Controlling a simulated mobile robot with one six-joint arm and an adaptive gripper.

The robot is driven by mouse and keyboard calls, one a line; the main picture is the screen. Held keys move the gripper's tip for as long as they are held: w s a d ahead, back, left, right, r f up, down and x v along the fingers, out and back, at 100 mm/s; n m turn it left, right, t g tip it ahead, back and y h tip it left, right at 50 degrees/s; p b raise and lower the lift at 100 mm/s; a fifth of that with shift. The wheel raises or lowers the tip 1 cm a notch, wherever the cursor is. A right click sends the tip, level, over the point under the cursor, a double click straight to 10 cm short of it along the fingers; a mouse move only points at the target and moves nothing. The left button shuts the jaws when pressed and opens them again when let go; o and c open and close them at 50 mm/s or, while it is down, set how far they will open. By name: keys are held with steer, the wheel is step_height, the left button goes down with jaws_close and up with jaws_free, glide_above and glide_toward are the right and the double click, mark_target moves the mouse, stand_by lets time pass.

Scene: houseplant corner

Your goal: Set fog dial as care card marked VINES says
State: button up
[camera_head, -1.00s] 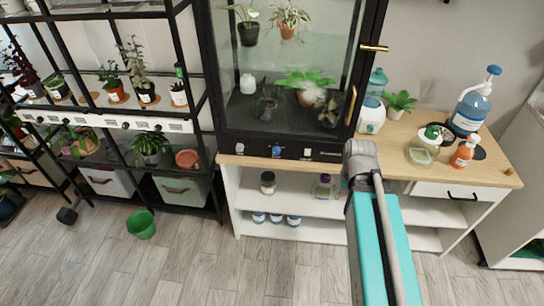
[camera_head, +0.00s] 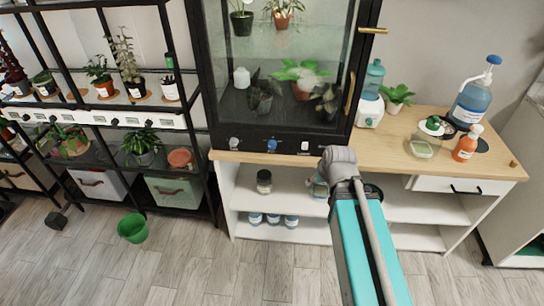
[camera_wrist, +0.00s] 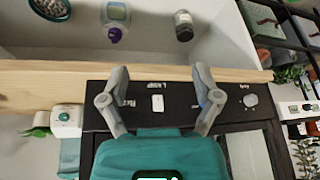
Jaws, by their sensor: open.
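The dark control panel under the glass cabinet carries a grey knob (camera_head: 234,143), a blue knob (camera_head: 272,145) and a white switch (camera_head: 305,147). In the wrist view the panel is upside down, with the white switch (camera_wrist: 157,103) between my fingers and the grey knob (camera_wrist: 251,100) to the right. The blue knob is mostly hidden behind my right-hand finger. I cannot tell for sure which knob is the fog dial; the small labels are hard to read. My gripper (camera_wrist: 159,78) is open and empty in front of the panel. No card marked VINES is readable.
The glass cabinet (camera_head: 200,70) holds several plants. A wooden counter (camera_head: 395,155) at right bears a blue pump bottle (camera_head: 471,100), an orange spray bottle (camera_head: 467,145) and a white-based dispenser (camera_head: 369,110). Plant shelves stand at left. A green bucket (camera_head: 133,228) sits on the floor.

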steer(key=w+a+f+n+t+y+b, duration=0.2)
steer(key=w+a+f+t+b, duration=0.3)
steer(key=a+b, duration=0.25)
steer(key=t+b, duration=1.1)
steer(key=b, duration=1)
glide_toward(272, 147)
step_height(272, 147, down, 3)
steer(key=s+a, duration=0.1)
steer(key=s, duration=0.1)
steer(key=s+m+t+h+b, duration=0.1)
steer(key=t+b, duration=0.1)
steer(key=shift+s+d+h+b, duration=0.1)
steer(key=shift+d+h+b, duration=0.05)
steer(key=shift+h+b, duration=0.25)
steer(key=p+x, duration=0.5)
steer(key=x, duration=0.8)
steer(key=shift+w+r, duration=0.25)
steer(key=shift+w, duration=0.05)
